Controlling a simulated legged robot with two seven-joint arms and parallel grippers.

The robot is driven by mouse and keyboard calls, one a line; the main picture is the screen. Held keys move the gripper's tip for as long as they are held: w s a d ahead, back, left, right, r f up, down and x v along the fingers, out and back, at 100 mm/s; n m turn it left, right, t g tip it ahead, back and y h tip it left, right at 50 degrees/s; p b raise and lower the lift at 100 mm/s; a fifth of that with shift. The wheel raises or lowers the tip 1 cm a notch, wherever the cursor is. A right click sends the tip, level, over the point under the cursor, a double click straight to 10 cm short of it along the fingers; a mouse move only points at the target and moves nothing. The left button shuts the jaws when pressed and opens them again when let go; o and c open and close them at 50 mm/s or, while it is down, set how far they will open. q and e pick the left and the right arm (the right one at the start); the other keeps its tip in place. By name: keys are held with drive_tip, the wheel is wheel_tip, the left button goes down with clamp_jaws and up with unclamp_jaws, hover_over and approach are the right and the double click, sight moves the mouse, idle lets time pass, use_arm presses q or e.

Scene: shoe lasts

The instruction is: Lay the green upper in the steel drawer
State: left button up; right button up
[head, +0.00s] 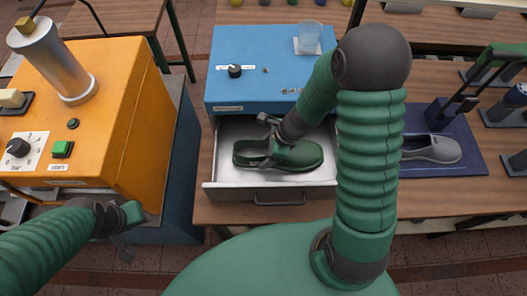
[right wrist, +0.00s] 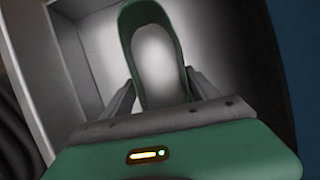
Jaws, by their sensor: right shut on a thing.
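The green upper (head: 300,156) is inside the open steel drawer (head: 221,173) of the blue cabinet, low over the drawer floor; I cannot tell whether it touches the floor. My right gripper (head: 270,140) is shut on it near its middle. In the right wrist view the green upper (right wrist: 178,92) stands between the two fingers of my right gripper (right wrist: 162,88), with the drawer's wall (right wrist: 80,55) to the left. My left gripper (head: 127,232) hangs at the lower left, in front of the orange machine, away from the drawer; its fingers are small and unclear.
The blue cabinet (head: 262,55) has a knob and a glass (head: 310,38) on top. An orange machine (head: 125,95) stands at the left. A grey upper (head: 432,148) lies on a dark blue mat (head: 465,170) at the right, beside a dark stand.

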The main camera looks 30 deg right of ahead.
drive_tip(key=shift+d+f+b, duration=0.2)
drive_tip(key=shift+f+b, duration=0.15)
drive_tip(key=shift+f, duration=0.35)
drive_tip(key=shift+s+a, duration=0.1)
drive_tip(key=shift+a, duration=0.3)
drive_tip(key=shift+a+r, duration=0.15)
drive_tip(key=shift+a, duration=0.2)
drive_tip(key=shift+d+f, duration=0.2)
drive_tip(key=shift+d, duration=0.1)
use_arm(q)
drive_tip(key=shift+s+d+f, duration=0.1)
drive_tip(key=shift+f, duration=0.6)
use_arm(e)
drive_tip(key=shift+d, duration=0.2)
drive_tip(key=o, duration=1.2)
use_arm(q)
drive_tip(key=shift+a, duration=0.4)
use_arm(e)
drive_tip(key=o, duration=0.3)
drive_tip(key=shift+a, duration=0.3)
drive_tip(key=shift+r, duration=0.1)
